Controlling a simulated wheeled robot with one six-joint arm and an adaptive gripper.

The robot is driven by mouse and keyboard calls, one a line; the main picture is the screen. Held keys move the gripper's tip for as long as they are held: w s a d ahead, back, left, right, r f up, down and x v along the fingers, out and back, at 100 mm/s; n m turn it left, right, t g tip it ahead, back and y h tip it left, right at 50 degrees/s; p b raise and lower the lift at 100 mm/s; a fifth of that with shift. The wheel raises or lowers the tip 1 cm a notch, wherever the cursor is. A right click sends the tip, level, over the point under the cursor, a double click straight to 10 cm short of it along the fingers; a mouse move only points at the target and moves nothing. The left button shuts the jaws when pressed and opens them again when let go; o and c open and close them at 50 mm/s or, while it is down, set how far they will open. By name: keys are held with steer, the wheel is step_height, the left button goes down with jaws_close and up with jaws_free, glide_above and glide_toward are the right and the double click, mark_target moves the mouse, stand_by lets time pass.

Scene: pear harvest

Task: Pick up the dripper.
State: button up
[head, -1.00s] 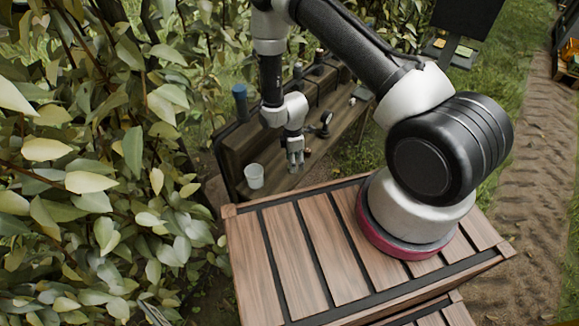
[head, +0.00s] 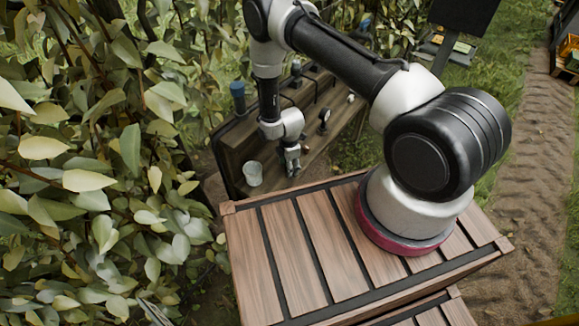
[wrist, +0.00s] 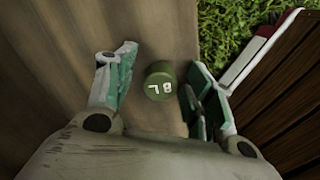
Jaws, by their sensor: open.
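The dripper (wrist: 160,82) is a small green cylinder with pale markings like "8L" on its top. In the wrist view it stands on the brown wooden surface (wrist: 158,28), between the two fingers and nearer the right one. My gripper (wrist: 160,60) is open, with a finger on each side of the dripper; I cannot tell whether either touches it. In the head view my gripper (head: 292,163) points down at the bench's near side, and I cannot make out the dripper there.
A clear cup (head: 252,174) stands left of my gripper on the wooden bench (head: 232,148). A blue-topped item (head: 238,98) and a round dial (head: 324,116) are farther back. Leafy branches (head: 90,180) crowd the left. My arm's slatted wooden base is in front.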

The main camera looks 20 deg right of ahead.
steer(key=c, duration=0.9)
steer(key=shift+o, duration=0.2)
steer(key=shift+r, duration=0.1)
